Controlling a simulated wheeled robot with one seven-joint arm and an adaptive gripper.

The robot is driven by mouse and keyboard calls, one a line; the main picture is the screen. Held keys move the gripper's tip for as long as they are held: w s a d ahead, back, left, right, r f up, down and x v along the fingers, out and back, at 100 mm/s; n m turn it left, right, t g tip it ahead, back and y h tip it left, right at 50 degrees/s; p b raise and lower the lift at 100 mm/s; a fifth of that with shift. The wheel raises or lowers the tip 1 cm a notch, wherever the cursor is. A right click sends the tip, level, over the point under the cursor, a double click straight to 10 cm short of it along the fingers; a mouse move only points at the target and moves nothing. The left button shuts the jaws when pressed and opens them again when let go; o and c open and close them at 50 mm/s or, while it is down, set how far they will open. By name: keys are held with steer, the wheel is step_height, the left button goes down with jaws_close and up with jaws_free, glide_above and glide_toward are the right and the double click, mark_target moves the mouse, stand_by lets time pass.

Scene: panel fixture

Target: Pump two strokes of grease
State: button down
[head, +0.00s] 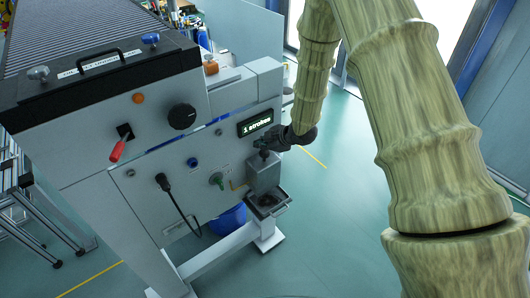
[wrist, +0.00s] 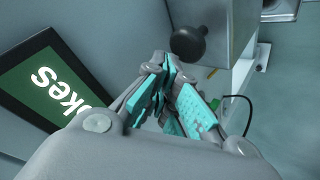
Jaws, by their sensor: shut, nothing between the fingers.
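The grease pump looks to be the grey box (head: 263,173) on the right of the panel front. A dark round knob (wrist: 188,43) shows just beyond my fingertips in the wrist view, beside a grey box wall; I cannot tell whether they touch. My gripper (head: 266,143) is at the top of the box in the head view. In the wrist view my gripper (wrist: 166,68) has its teal pads together with nothing between them. A display (head: 255,122) with green ground shows the word "strokes"; its number is too small to read. It also shows in the wrist view (wrist: 45,85), cut off.
A small tray (head: 268,203) sits below the box. The panel carries a red-handled switch (head: 118,149), a black dial (head: 182,116), a green knob (head: 217,180) and a plugged black cable (head: 182,208). Open floor (head: 325,220) lies to the right.

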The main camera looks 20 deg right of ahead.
mark_target(263, 154)
steer(key=shift+f, duration=0.15)
steer(key=shift+f+b, duration=0.3)
steer(key=shift+f+b, duration=0.85)
steer(key=shift+f, duration=0.4)
stand_by(2.1)
stand_by(0.4)
steer(key=shift+r+p, duration=1.1)
steer(key=shift+r, duration=0.6)
steer(key=shift+r+p, duration=1.65)
steer(key=shift+r, duration=0.85)
